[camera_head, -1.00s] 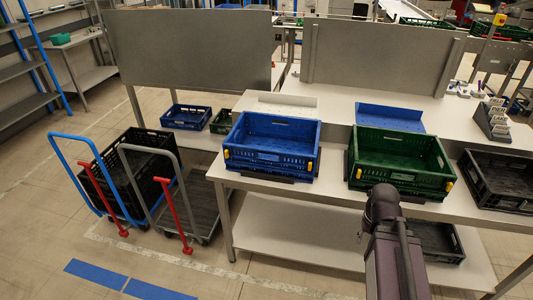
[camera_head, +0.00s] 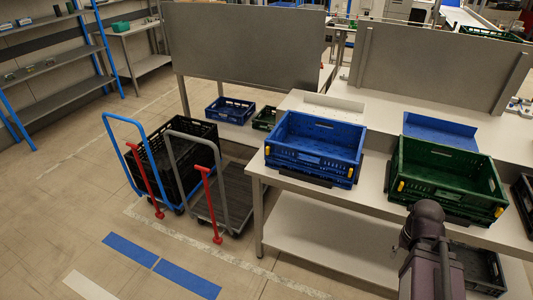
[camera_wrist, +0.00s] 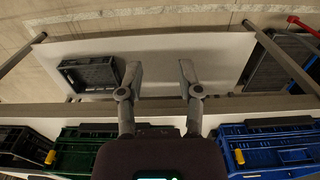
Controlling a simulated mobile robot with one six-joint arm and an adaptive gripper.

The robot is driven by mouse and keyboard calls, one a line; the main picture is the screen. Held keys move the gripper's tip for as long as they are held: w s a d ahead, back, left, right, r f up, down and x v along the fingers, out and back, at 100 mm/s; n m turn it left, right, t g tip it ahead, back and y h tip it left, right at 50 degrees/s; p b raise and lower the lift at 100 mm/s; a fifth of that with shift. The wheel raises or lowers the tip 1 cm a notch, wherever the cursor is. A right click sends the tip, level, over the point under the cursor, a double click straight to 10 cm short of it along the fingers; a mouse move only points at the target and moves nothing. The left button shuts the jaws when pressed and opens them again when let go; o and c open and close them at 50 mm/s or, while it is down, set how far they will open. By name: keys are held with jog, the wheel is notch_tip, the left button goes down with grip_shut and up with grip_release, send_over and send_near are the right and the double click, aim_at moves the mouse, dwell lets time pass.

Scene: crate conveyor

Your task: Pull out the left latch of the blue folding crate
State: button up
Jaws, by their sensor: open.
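The blue folding crate (camera_head: 312,165) stands upright on the table. A yellow latch shows at its front left corner (camera_head: 267,149) and another at its front right corner (camera_head: 351,173). In the wrist view the crate (camera_wrist: 275,141) is at the lower right edge, partly cut off, with one yellow latch (camera_wrist: 239,157) showing. My gripper (camera_wrist: 160,70) is open and empty, its two fingers apart above the lower shelf and clear of the crate. In the head view only my purple arm shows at the lower right; the gripper is not visible there.
A green crate (camera_head: 445,196) with yellow latches stands right of the blue one. A black crate (camera_wrist: 90,75) lies on the lower shelf (camera_wrist: 190,50). Carts with a blue handle (camera_head: 111,150) and grey handle stand left of the table. Floor in front is free.

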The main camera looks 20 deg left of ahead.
jog(key=w+a+f+n+t+h+b, duration=0.35)
jog(key=w+a+n+b, duration=0.35)
jog(key=w, duration=0.4)
jog(key=n+t+y+b, duration=0.4)
jog(key=n+t+b, duration=1)
jog(key=n, duration=1.5)
send_near(267, 151)
jog(key=s, duration=0.5)
jog(key=shift+w+a+f+t+h+p, duration=0.2)
jog(key=shift+w+a+t+h+p, duration=0.05)
jog(key=shift+p, duration=0.1)
jog(key=shift+w, duration=0.15)
jog(key=w, duration=1.3)
jog(key=shift+w, duration=0.25)
